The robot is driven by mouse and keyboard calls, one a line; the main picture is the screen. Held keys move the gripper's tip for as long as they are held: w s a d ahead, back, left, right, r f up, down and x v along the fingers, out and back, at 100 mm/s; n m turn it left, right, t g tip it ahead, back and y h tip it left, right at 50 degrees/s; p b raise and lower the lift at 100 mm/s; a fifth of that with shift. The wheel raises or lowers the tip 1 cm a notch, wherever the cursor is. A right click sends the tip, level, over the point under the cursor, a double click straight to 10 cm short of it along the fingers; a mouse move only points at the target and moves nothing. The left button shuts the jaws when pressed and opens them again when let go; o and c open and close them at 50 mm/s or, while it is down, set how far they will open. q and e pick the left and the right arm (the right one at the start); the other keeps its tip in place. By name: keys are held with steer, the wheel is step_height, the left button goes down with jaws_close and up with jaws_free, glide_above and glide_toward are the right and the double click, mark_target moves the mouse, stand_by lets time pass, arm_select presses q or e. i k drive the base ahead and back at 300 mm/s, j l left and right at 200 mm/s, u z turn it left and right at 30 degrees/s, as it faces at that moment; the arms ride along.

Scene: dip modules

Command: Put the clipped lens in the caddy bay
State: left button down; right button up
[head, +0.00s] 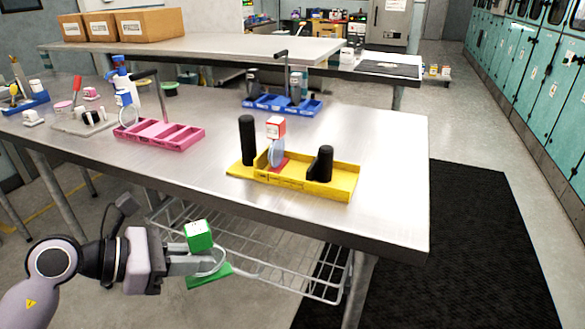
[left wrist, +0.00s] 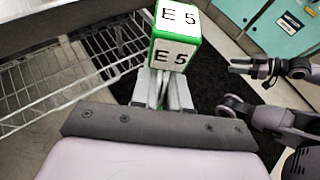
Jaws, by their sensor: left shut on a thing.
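My left gripper (head: 205,262) is shut on the clipped lens, in front of and below the near table edge. Its green clip block (head: 199,236) has a white top; the round clear lens (head: 221,262) shows beside the fingers, with a green foot (head: 209,277) below. In the left wrist view, the green block (left wrist: 175,38) reads "E 5" on two faces. A yellow caddy (head: 310,185) on the table holds a red-clipped lens (head: 277,150) and black upright parts. My right gripper (left wrist: 245,66) shows small at the right of the wrist view, its fingers apart and empty.
A pink caddy (head: 160,135) and a blue caddy (head: 282,104) stand farther back on the steel table (head: 390,150). A tall black cylinder (head: 247,140) stands at the yellow caddy's left end. A wire shelf (head: 290,270) hangs under the table. The table's right end is clear.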

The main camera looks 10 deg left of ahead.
mark_target(295, 173)
steer(key=i+l+u, duration=0.15)
steer(key=l+u, duration=0.15)
steer(key=l, duration=0.3)
steer(key=l+u, duration=0.25)
steer(key=l, duration=0.4)
steer(key=i, duration=0.05)
